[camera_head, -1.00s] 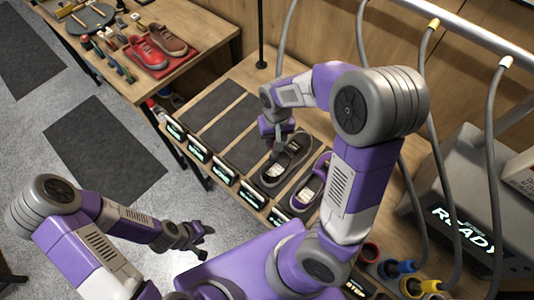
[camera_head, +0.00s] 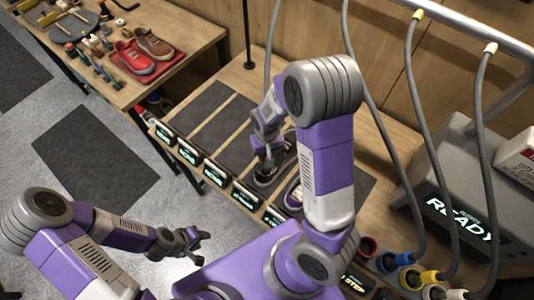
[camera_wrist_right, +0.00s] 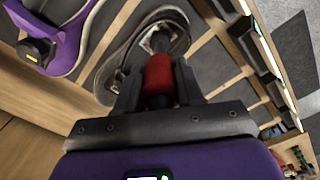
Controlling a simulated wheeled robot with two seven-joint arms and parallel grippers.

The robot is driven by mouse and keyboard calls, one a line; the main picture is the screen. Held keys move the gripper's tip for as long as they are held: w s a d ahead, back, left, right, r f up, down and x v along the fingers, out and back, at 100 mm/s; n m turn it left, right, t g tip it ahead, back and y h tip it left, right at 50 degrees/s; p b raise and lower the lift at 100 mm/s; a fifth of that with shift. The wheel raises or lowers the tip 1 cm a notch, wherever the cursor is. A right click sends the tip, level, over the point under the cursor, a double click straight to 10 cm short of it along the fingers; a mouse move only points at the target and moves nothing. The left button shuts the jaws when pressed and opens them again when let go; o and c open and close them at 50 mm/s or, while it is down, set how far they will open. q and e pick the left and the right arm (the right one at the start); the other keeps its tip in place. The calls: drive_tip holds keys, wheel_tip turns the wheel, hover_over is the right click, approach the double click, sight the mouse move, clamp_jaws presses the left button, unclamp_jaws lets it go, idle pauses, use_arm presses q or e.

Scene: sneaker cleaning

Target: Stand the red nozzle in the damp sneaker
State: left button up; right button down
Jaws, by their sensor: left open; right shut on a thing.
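The red nozzle (camera_wrist_right: 158,75) is clamped between the fingers of my right gripper (camera_wrist_right: 157,88) in the right wrist view. Its front end points over the dark grey sneaker (camera_wrist_right: 113,72), whose pale sole rim shows; I cannot tell whether the nozzle touches the inside. In the head view the right gripper (camera_head: 267,150) is down over the dark grey sneaker (camera_head: 265,178), partly covering it. I cannot tell by sight whether this sneaker is damp. My left gripper (camera_head: 190,241) is open and empty, away from the bench over the floor side.
A purple sneaker (camera_wrist_right: 83,40) stands beside the grey one, partly behind my right arm in the head view. Lit signs (camera_head: 215,174) line the bench's front edge. Hoses hang at the right near a grey READY machine (camera_head: 450,190). Another table (camera_head: 185,62) holds red and brown shoes.

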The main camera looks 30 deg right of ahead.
drive_tip(key=shift+f, duration=0.2)
drive_tip(key=c, duration=0.7)
unclamp_jaws()
drive_tip(key=shift+r, duration=0.15)
drive_tip(key=shift+r, duration=0.25)
wheel_tip(320, 180, up, 12)
drive_tip(key=shift+f+p, duration=0.15)
drive_tip(key=shift+p, duration=0.7)
